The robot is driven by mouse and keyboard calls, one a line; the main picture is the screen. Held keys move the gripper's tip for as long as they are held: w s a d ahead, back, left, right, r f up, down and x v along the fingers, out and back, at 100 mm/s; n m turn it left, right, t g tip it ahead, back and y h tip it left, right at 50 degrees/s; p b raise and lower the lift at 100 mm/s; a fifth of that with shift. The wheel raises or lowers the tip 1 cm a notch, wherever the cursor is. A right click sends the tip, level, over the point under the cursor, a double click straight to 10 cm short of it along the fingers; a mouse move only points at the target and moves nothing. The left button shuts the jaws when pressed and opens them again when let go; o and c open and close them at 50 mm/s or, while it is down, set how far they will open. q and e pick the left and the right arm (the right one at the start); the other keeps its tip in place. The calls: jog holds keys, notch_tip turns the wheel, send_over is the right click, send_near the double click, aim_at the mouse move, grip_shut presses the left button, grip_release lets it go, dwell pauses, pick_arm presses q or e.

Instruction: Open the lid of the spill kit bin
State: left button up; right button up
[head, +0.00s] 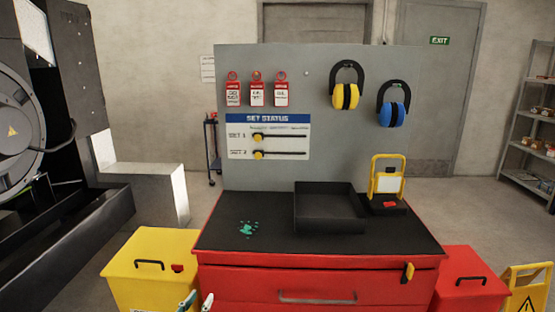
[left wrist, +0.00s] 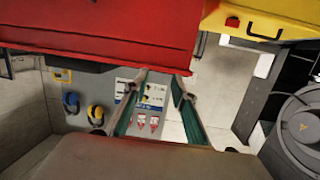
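A yellow bin (head: 150,270) stands on the floor left of the red cabinet, with its lid down. The lid carries a black handle (head: 149,264) and a small red piece (head: 177,268). A red bin (head: 468,280) with a black handle (head: 470,281) stands at the right, lid also down. I cannot read a label telling which is the spill kit bin. My left gripper (head: 198,301) is open and empty, right of the yellow bin, by the cabinet's front left. The upside-down left wrist view shows its parted fingers (left wrist: 160,77) and the yellow bin (left wrist: 290,22) at upper right. My right gripper is out of view.
The red cabinet (head: 250,280) fills the middle, with a black tray (head: 330,212), a green splash and a yellow-framed item on top. A pegboard with tags and ear defenders rises behind. A dark machine (head: 60,215) is at left, a yellow floor sign (head: 528,287) at far right.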

pick_arm(q)
jog(key=s+f+g, duration=0.1)
jog(key=s+f, duration=0.4)
jog(key=s, duration=0.4)
jog(key=s+d+f+m+g, duration=0.1)
jog(key=s+f+g, duration=0.1)
jog(key=s+f, duration=0.3)
jog(key=s+f+m+g, duration=0.1)
jog(key=s+f, duration=0.4)
jog(key=s, duration=0.7)
jog(key=shift+s+d+f+g+h, duration=0.3)
jog(key=shift+s+d+f, duration=0.1)
jog(key=shift+s+f, duration=0.1)
jog(key=shift+s, duration=0.4)
jog(key=c, duration=0.7)
jog(key=shift+s, duration=0.1)
grip_shut()
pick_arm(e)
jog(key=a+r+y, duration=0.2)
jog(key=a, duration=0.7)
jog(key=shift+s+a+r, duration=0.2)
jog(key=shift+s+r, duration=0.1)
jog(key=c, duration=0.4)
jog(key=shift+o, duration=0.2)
